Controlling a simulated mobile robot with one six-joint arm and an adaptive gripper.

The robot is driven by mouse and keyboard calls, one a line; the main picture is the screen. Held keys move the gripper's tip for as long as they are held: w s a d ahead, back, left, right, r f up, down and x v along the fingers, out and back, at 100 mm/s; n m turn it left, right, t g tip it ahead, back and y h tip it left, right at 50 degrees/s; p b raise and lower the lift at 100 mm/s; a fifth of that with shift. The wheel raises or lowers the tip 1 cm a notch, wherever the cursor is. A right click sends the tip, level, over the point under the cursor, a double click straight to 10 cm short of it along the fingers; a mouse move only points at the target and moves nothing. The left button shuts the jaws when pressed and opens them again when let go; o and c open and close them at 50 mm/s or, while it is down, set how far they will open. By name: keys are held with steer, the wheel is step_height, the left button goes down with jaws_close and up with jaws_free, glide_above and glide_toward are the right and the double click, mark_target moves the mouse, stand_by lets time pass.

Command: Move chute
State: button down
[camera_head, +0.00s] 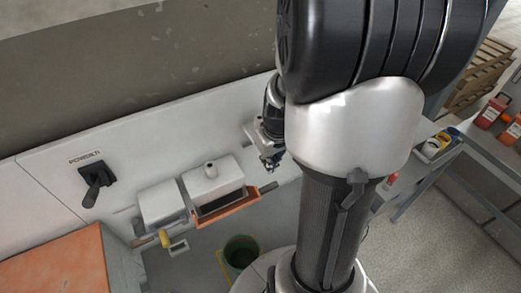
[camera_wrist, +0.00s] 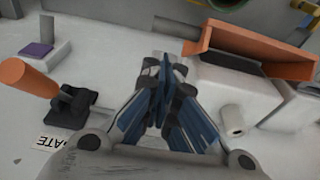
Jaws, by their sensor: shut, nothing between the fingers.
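The chute is an orange open trough (camera_head: 230,212) in front of a white box (camera_head: 212,180) on the pale panel wall. In the wrist view the orange chute (camera_wrist: 240,42) lies to the upper right, with one end against the white box. My gripper (camera_head: 270,163) is up and to the right of the chute in the head view, partly hidden by my arm. In the wrist view my gripper (camera_wrist: 165,68) has its fingers together with nothing between them. It is left of the chute and apart from it.
A lever with an orange handle (camera_wrist: 28,77), labelled GATE, is left of my gripper. A black POWER lever (camera_head: 96,185) is on the panel's left. A green bucket (camera_head: 240,252) stands on the floor below the chute. A grey table (camera_head: 463,145) with bottles is at the right.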

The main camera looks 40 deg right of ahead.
steer(key=f, duration=0.3)
steer(key=w+f+b, duration=0.1)
steer(key=f, duration=0.1)
steer(key=shift+w+d+f, duration=0.1)
steer(key=shift+d+f, duration=0.05)
steer(key=shift+f, duration=0.25)
steer(key=shift+f+b, duration=0.1)
steer(key=shift+b, duration=0.3)
